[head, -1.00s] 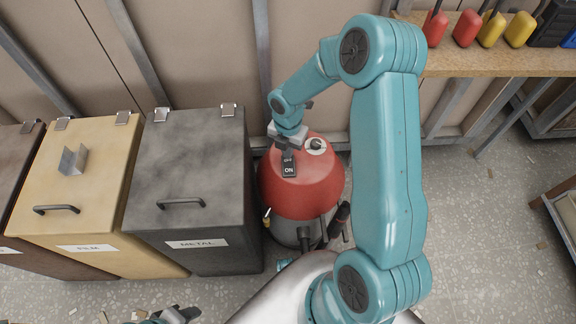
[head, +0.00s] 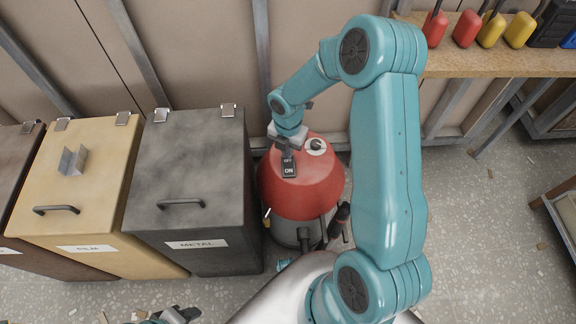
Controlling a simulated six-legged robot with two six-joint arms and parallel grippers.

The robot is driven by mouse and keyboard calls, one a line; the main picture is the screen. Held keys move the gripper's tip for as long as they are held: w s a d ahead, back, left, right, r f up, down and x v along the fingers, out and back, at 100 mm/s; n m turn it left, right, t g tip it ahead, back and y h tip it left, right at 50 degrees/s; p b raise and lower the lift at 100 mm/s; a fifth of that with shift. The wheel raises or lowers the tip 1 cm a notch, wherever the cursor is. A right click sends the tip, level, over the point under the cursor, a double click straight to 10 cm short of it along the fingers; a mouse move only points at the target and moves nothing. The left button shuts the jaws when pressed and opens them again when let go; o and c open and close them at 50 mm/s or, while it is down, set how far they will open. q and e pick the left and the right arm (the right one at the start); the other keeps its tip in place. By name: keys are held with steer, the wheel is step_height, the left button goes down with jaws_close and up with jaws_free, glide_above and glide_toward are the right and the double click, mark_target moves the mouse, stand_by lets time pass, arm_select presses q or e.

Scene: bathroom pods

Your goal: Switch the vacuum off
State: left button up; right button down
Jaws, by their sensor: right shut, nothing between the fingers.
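The vacuum (head: 322,189) has a red domed top on a grey base and stands on the floor beside the dark metal bin. On its top is a black switch (head: 289,169) with OFF written at the far end and ON at the near end. My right gripper (head: 287,150) is shut and empty, pointing down at the OFF end. It looks very close to the switch; I cannot tell whether it touches. A round dial (head: 316,146) sits right of the fingers. My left gripper (head: 178,316) shows only partly at the bottom edge, and its jaw state is unclear.
The grey METAL bin (head: 187,165) stands just left of the vacuum, with a yellow bin (head: 87,190) beyond it. A wooden shelf (head: 490,62) with red and yellow-handled tools is at upper right. A panelled wall stands behind. The floor at right is mostly open with scattered chips.

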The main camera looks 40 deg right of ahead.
steer(key=shift+f+b, duration=0.75)
steer(key=shift+f, duration=0.3)
stand_by(0.9)
step_height(320, 180, up, 7)
steer(key=p, duration=0.6)
steer(key=shift+r+p, duration=0.1)
steer(key=shift+p, duration=0.25)
